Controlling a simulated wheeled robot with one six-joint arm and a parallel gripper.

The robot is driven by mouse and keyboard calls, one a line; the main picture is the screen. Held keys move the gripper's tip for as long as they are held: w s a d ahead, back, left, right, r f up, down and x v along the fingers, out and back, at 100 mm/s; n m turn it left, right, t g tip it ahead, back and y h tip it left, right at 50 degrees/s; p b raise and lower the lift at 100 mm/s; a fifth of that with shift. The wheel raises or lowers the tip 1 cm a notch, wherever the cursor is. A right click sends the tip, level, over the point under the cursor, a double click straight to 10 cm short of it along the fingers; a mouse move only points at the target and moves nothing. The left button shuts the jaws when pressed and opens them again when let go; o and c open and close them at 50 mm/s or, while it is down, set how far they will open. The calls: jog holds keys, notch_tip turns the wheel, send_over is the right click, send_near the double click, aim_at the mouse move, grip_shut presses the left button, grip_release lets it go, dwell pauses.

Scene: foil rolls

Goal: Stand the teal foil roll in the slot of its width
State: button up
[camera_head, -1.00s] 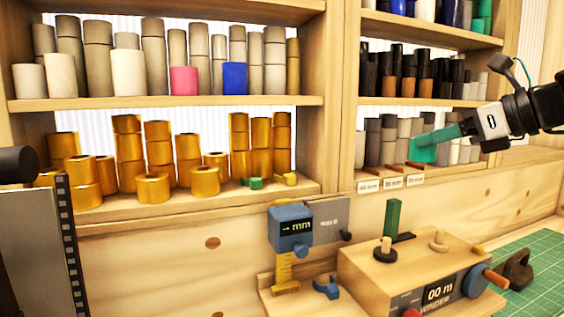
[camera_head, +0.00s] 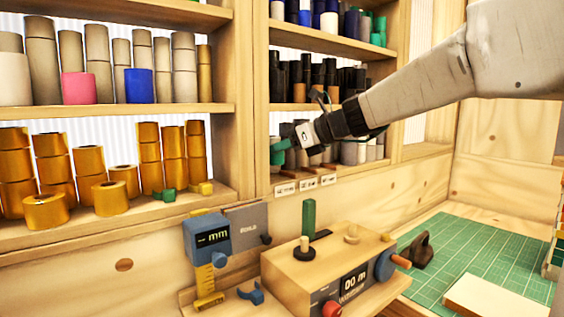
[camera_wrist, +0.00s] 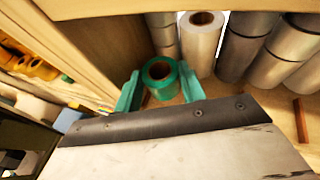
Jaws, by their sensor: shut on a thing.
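The teal foil roll (camera_wrist: 157,70) stands about upright in the wrist view, its round open end facing the camera. The green fingers of my gripper (camera_wrist: 160,88) are on either side of it, shut on it. Silver-grey foil rolls (camera_wrist: 200,45) stand close to its right. In the head view the teal roll (camera_head: 276,158) is small and partly hidden by my gripper (camera_head: 283,147), at the left end of the lower right shelf bay, above the leftmost slot label (camera_head: 285,188). I cannot tell whether its base touches the shelf.
A wooden upright (camera_head: 240,100) stands just left of the roll. Two more labels (camera_head: 307,184) sit along the shelf edge, their text unreadable. Gold rolls (camera_head: 110,197) fill the left bay. A winder box (camera_head: 325,265) and a blue gauge (camera_head: 207,238) stand below.

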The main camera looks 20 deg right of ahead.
aim_at(283, 161)
notch_tip(283, 161, down, 3)
jog(key=shift+r, duration=0.1)
jog(key=shift+w+f, duration=0.15)
jog(key=shift+f, duration=0.3)
jog(key=shift+f, duration=0.15)
jog(key=o, duration=0.8)
jog(key=shift+s+d+r, duration=0.25)
jog(key=shift+r, duration=0.05)
jog(key=v, duration=1.1)
